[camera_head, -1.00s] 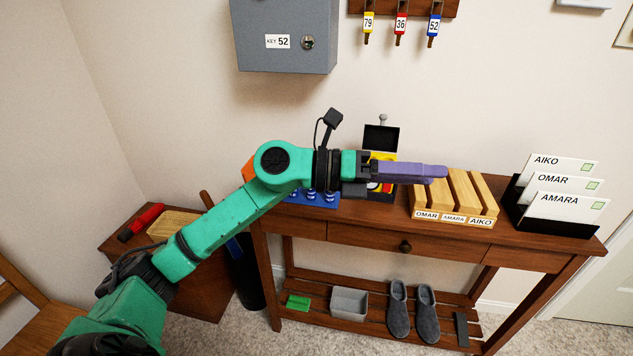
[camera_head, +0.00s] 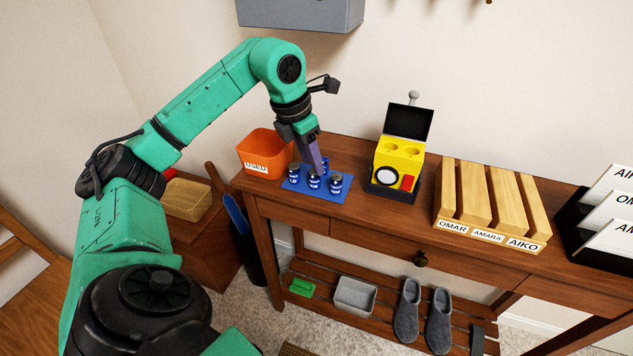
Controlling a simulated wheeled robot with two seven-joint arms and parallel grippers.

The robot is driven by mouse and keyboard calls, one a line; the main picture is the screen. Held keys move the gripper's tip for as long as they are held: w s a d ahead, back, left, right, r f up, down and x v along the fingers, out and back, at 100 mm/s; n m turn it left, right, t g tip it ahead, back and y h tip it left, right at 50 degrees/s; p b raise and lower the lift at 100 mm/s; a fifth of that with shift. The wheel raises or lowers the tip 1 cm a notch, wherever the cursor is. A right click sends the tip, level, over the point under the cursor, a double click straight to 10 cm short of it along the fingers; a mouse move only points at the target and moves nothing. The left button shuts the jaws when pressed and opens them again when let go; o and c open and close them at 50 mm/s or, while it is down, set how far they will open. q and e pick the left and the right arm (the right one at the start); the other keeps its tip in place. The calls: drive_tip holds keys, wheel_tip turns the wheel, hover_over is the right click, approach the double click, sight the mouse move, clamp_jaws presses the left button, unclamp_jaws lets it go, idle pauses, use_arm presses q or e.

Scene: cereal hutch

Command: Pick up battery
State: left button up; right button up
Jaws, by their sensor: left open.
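Several small dark blue batteries with pale labels stand on a blue mat (camera_head: 318,194) at the left end of the console table. One battery (camera_head: 293,173) is at the left, one (camera_head: 314,181) in the middle front, one (camera_head: 335,184) at the right; another is partly hidden behind my gripper. My left gripper (camera_head: 316,170) points down at the batteries, its purple fingers open, the tips just behind the middle front one. Whether they touch a battery I cannot tell. A yellow device (camera_head: 398,163) with two round wells and a raised black lid stands right of the mat. My right gripper is out of view.
An orange bin (camera_head: 266,153) labelled USED stands left of the mat. A wooden slotted rack (camera_head: 492,206) and a black letter holder (camera_head: 580,235) are at the right. A grey bin (camera_head: 355,296) and slippers (camera_head: 408,312) are on the lower shelf.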

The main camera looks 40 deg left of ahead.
sight(313, 172)
use_arm(q)
drive_tip(key=x, duration=0.4)
drive_tip(key=shift+s+d+f+b, duration=0.1)
drive_tip(key=shift+s+f+b, duration=0.1)
drive_tip(key=shift+s+b, duration=0.15)
drive_tip(key=shift+w+f, duration=0.2)
clamp_jaws()
drive_tip(key=shift+r, duration=0.1)
